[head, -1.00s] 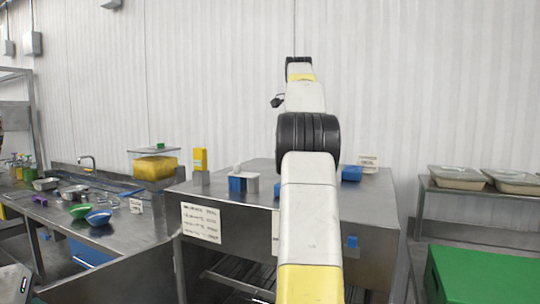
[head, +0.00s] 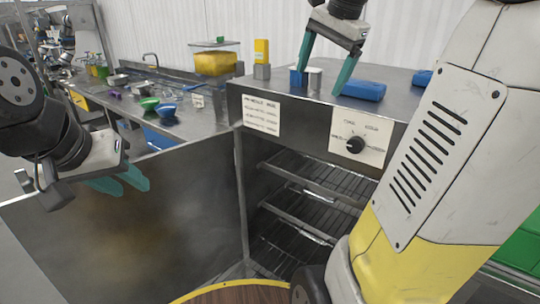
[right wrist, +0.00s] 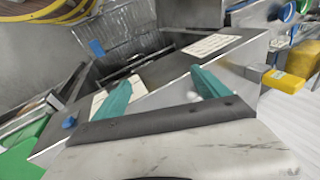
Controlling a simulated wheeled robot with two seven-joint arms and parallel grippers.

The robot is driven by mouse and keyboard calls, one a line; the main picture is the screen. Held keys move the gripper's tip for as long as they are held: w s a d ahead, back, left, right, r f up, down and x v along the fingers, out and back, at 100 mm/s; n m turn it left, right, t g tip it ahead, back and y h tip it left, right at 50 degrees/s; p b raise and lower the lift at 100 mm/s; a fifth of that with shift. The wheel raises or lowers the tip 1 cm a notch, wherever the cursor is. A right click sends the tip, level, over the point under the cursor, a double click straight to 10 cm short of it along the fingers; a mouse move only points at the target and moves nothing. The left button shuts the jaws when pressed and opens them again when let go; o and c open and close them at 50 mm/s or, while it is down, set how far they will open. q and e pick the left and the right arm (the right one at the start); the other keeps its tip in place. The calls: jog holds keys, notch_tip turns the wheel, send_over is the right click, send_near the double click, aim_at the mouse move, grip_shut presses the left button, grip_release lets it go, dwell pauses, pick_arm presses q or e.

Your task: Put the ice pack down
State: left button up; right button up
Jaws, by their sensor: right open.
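A flat blue block (head: 363,91), which looks like the ice pack, lies on top of the steel cabinet (head: 395,104). My right gripper (head: 321,80) is open above the cabinet's front edge, with its right fingertip close to the block's left end. I cannot tell if they touch. In the right wrist view the two teal fingers (right wrist: 160,92) are wide apart and nothing shows between them. My left gripper (head: 133,189) is at the left, in front of a steel panel; its finger gap is seen at a slant. A second blue block (head: 422,78) is partly hidden by my right arm.
The cabinet's front is open, showing wire racks (head: 320,180). A counter with bowls (head: 165,111) is at the left.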

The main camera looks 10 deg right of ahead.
jog(key=s+a+f+n+t+y, duration=0.1)
jog(key=s+a+f+n+t, duration=0.1)
jog(key=s+a+f+n, duration=1)
jog(key=shift+s+a+f, duration=0.2)
jog(key=shift+s+f, duration=0.3)
jog(key=shift+f, duration=0.4)
